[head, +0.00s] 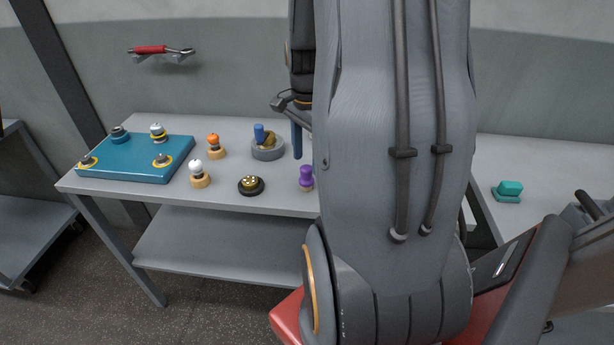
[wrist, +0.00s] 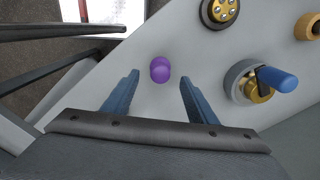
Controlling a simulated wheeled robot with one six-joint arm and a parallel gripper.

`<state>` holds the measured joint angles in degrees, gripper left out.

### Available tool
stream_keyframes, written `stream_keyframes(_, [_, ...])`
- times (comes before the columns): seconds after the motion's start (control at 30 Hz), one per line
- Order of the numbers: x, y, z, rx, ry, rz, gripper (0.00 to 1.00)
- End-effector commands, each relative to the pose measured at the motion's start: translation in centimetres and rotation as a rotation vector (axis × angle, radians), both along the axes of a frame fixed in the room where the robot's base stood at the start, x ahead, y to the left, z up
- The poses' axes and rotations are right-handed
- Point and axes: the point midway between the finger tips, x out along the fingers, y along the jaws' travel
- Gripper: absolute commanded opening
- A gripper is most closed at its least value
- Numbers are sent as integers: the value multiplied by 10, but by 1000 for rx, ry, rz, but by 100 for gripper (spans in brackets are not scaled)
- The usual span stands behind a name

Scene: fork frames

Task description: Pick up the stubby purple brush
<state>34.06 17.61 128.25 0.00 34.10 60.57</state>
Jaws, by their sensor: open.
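The stubby purple brush (head: 306,177) stands upright near the front edge of the grey table, just left of my arm in the head view. In the wrist view the purple brush (wrist: 160,70) is seen from above, ahead of the fingertips and roughly midway between them. My gripper (wrist: 158,80) is open and empty, its two blue fingers apart and not touching the brush. In the head view one blue finger of my gripper (head: 297,140) shows above the table behind the brush; the rest is hidden by my arm.
A grey ring holder with a blue-handled piece (head: 262,136) is close to the brush, and a black round piece (head: 251,185) sits left of it. Orange (head: 214,144) and white (head: 197,168) knobs stand farther left, beside a teal board (head: 135,170). A teal block (head: 510,189) lies on the right table.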

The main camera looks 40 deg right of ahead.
Motion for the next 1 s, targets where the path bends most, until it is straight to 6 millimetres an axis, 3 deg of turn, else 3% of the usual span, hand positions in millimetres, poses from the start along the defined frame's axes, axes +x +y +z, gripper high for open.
stream_keyframes(0.3, [-1,3,-37,2,4,2,52])
stream_keyframes(0.67, [0,3,-44,0,1,2,52])
stream_keyframes(0.9, [0,3,-43,0,1,2,12])
stream_keyframes(1.0, [0,3,-43,0,0,2,7])
